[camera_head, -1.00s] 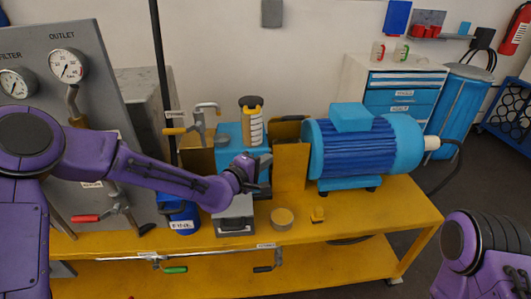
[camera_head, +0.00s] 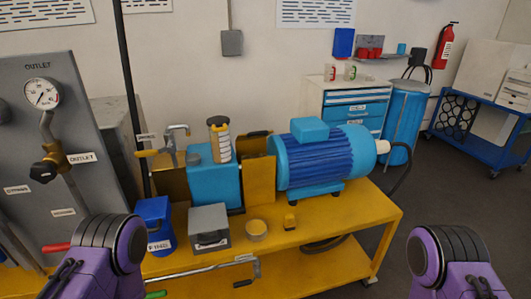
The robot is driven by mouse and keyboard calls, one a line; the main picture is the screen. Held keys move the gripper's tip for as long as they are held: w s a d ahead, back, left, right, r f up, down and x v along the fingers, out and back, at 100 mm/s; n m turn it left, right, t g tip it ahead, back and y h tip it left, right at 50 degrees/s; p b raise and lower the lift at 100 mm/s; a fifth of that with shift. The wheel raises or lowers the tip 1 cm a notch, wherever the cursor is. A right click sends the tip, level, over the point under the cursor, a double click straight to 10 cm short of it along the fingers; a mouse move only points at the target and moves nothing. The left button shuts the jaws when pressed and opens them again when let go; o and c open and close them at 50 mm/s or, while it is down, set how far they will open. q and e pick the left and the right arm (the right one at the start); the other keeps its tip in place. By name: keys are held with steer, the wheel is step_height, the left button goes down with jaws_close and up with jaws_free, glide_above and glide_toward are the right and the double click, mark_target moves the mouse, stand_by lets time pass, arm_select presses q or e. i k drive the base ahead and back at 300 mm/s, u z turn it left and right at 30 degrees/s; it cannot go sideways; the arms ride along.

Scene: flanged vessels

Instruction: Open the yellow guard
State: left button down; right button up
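The yellow guard (camera_head: 259,181) stands upright on the yellow bench in the camera_head view, between the blue pump block (camera_head: 213,181) and the blue motor (camera_head: 322,160). Its front is a flat yellow panel, and a dark handle-like part shows at its top. I cannot tell whether it is closed or swung open. Purple links of my left and right arms show low at the left and right. Both of my grippers are outside the view. No gripper is seen touching the guard.
A grey box (camera_head: 209,228), a round yellow tin (camera_head: 256,231) and a small yellow piece (camera_head: 290,221) sit in front of the guard. A blue container (camera_head: 155,222) stands left. Gauge panel (camera_head: 62,130) is far left. Floor right of the bench is clear.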

mark_target(260, 134)
steer(key=k, duration=0.9)
steer(key=z, duration=0.75)
steer(key=i, duration=1.5)
steer(key=u, duration=0.6)
